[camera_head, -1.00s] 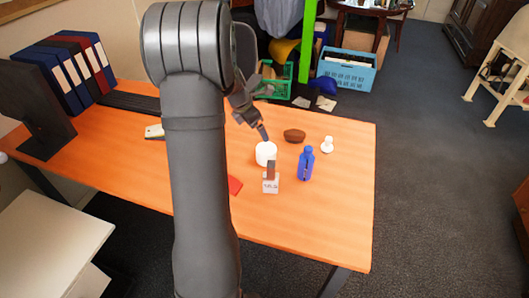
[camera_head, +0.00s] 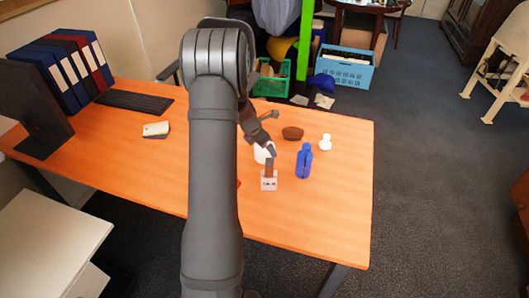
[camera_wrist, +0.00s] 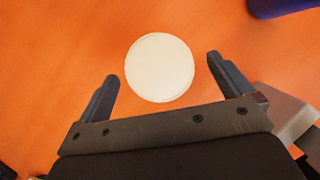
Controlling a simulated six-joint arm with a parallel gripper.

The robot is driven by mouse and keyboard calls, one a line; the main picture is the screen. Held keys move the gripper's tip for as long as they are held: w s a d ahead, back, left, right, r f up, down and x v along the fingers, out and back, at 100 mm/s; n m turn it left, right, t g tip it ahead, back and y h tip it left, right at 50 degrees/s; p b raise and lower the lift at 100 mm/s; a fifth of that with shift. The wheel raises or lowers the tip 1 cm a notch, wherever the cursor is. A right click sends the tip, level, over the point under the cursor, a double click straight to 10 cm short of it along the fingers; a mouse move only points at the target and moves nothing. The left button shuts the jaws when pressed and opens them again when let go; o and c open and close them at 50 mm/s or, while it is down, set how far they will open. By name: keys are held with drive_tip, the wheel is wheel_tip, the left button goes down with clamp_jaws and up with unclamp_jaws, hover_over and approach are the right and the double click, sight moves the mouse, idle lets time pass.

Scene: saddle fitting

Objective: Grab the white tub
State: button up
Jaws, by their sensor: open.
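The white tub (camera_wrist: 159,68) shows from above as a round white top in the wrist view, just ahead of and between my fingertips. In the head view the tub (camera_head: 261,155) stands on the orange table, partly hidden by my gripper (camera_head: 268,133). My gripper (camera_wrist: 160,75) is open and empty, with one finger to the left of the tub and one to the right. I see a gap between the tub and each finger. How high the fingers are above the table is hard to tell.
A small block-like item with a brown top (camera_head: 269,180) stands just in front of the tub. A blue bottle (camera_head: 304,161) is to its right. A brown bowl-like object (camera_head: 292,133) and a small white figure (camera_head: 325,142) stand behind right. The table's right side (camera_head: 345,200) is clear.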

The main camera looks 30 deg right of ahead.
sight(265, 150)
drive_tip(key=x, duration=0.4)
drive_tip(key=shift+a+f, duration=0.1)
drive_tip(key=shift+f, duration=0.15)
drive_tip(key=shift+w, duration=0.1)
drive_tip(key=c, duration=1.3)
